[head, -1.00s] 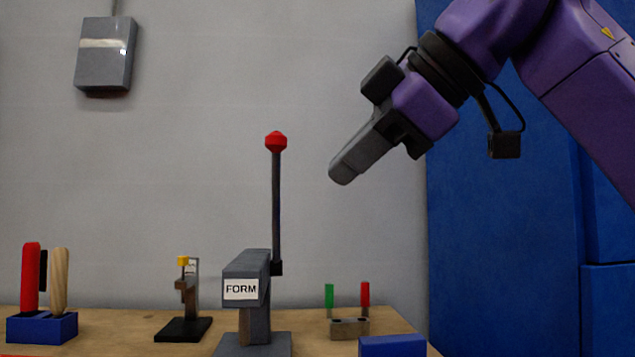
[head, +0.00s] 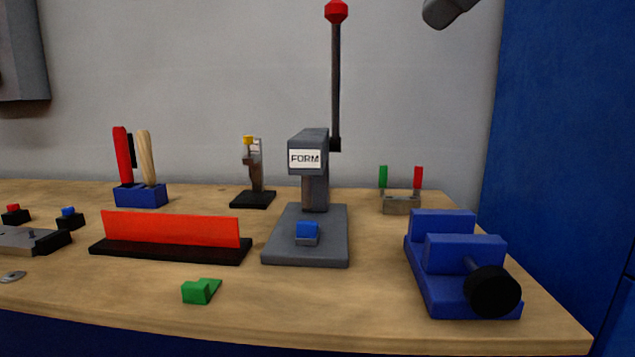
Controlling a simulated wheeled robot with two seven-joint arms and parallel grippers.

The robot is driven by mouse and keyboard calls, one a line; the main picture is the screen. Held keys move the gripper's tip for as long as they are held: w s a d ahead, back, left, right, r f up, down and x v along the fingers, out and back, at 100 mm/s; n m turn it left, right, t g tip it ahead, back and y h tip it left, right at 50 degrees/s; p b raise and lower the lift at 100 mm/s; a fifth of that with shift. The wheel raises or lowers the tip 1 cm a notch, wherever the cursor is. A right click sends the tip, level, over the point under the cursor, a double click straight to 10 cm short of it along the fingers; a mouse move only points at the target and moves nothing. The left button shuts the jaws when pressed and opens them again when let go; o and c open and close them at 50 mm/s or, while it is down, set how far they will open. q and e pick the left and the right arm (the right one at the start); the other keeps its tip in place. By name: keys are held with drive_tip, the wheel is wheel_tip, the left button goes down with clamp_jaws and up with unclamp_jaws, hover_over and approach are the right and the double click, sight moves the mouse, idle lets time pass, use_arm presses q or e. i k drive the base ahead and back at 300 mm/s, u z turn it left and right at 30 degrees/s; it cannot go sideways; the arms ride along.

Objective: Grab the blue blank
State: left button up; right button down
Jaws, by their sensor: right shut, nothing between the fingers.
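A small blue block (head: 307,230) sits on a grey seat on the base of the grey press marked FORM (head: 308,158). Another small blue piece (head: 68,211) sits on a black block at the far left. I cannot tell for certain which is the blank. My right gripper (head: 436,14) shows only as a grey fingertip end at the top edge, shut and empty, high above the bench and apart from both. My left gripper is not in view.
A blue vise (head: 455,252) with a black knob stands at right. A red upright plate (head: 172,228) on a black base and a green piece (head: 200,291) are left of centre. A blue tool holder (head: 140,195) stands behind. The bench front (head: 330,315) is clear.

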sight(307, 229)
drive_tip(key=k, duration=0.9)
